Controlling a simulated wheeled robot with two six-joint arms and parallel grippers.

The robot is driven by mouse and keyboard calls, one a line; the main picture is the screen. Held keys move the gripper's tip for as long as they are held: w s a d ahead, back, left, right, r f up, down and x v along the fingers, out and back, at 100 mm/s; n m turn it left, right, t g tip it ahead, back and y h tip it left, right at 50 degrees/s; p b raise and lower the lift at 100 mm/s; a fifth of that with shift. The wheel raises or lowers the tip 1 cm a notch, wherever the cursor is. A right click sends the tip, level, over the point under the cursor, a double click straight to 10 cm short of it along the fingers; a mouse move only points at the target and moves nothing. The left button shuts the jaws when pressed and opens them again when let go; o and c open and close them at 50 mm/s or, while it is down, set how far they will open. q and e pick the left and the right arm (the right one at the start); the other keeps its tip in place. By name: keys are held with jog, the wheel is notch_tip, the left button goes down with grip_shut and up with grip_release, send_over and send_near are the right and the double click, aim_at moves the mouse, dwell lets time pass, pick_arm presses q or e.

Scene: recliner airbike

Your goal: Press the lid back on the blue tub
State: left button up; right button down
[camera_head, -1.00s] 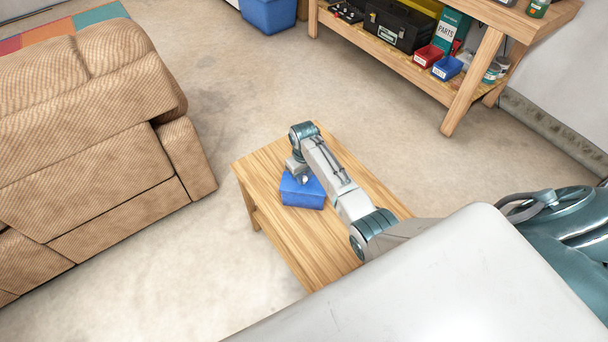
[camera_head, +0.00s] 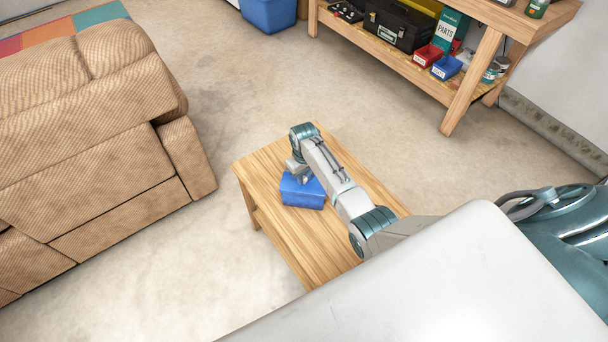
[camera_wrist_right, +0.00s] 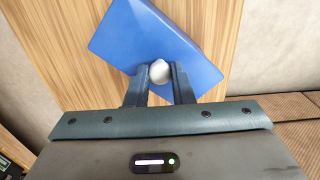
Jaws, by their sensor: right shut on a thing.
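The blue tub (camera_head: 303,201) stands on the wooden table, near its left end in the head view. Its blue lid (camera_wrist_right: 150,30) fills the upper middle of the right wrist view and has a round white knob (camera_wrist_right: 160,71). My right gripper (camera_head: 303,178) is over the tub, pointing down. In the right wrist view its two fingers (camera_wrist_right: 159,76) are shut on the knob, one on each side. The lid lies at or just above the tub's rim; I cannot tell whether it is fully seated. My left gripper is not in view.
The wooden table (camera_head: 315,245) is otherwise clear where it shows. A tan recliner (camera_head: 90,150) stands to the left. A workbench (camera_head: 465,85) with a toolbox (camera_head: 397,25) and small bins is at the back right. A larger blue bin (camera_head: 268,13) is at the back.

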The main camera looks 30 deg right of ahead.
jog(key=shift+p, duration=0.8)
dwell(1.2)
jog(key=shift+f, duration=0.15)
dwell(0.6)
jog(key=shift+p, duration=0.5)
dwell(0.7)
jog(key=c, duration=1.2)
grip_release()
jog(key=shift+o, duration=0.5)
jog(key=o, duration=0.4)
